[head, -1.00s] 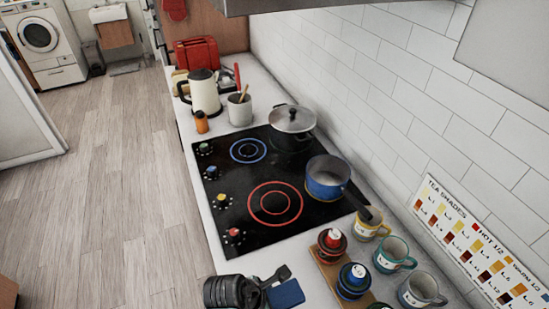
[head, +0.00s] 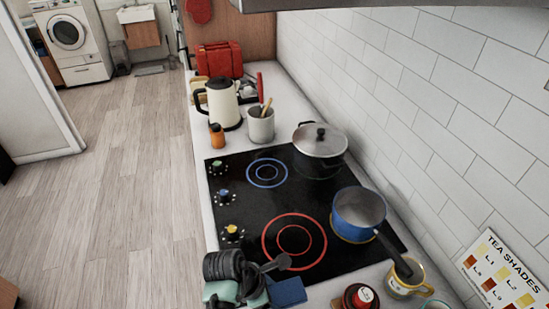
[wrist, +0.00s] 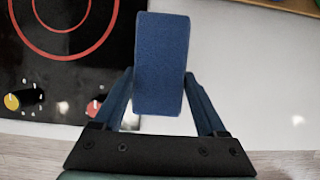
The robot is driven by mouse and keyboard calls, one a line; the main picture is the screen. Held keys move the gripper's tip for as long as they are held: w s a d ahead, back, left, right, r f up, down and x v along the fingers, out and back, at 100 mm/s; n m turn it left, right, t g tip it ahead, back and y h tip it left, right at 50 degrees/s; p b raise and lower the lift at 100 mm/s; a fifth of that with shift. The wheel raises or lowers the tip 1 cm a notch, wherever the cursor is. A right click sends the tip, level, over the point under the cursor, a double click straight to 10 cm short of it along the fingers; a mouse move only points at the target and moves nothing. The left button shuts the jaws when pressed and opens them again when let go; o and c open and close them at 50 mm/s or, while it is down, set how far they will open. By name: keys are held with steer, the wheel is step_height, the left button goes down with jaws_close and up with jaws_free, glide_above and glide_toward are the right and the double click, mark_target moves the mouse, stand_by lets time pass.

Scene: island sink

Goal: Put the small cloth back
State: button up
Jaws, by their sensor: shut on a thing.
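The small cloth (wrist: 160,60) is a blue rectangular piece. It sits between the two fingers of my gripper (wrist: 160,100) in the wrist view, and the fingers are shut on it. In the head view the blue cloth (head: 287,292) shows at the bottom, beside the dark gripper (head: 268,275), over the counter edge near the hob's front corner. Part of the gripper is hidden by my own wrist there. I cannot tell how high the cloth is above the counter.
The black hob (head: 240,210) carries a blue saucepan (head: 358,212) and a lidded pot (head: 320,145). A kettle (head: 222,103), a utensil pot (head: 261,125) and an orange bottle (head: 217,136) stand beyond it. Yellow mug (head: 405,278) and red-lidded jar (head: 360,297) stand at lower right. Floor at left is clear.

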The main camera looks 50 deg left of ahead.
steer(key=shift+f, duration=2.05)
steer(key=shift+f, duration=0.3)
steer(key=o, duration=1.2)
steer(key=shift+o, duration=0.2)
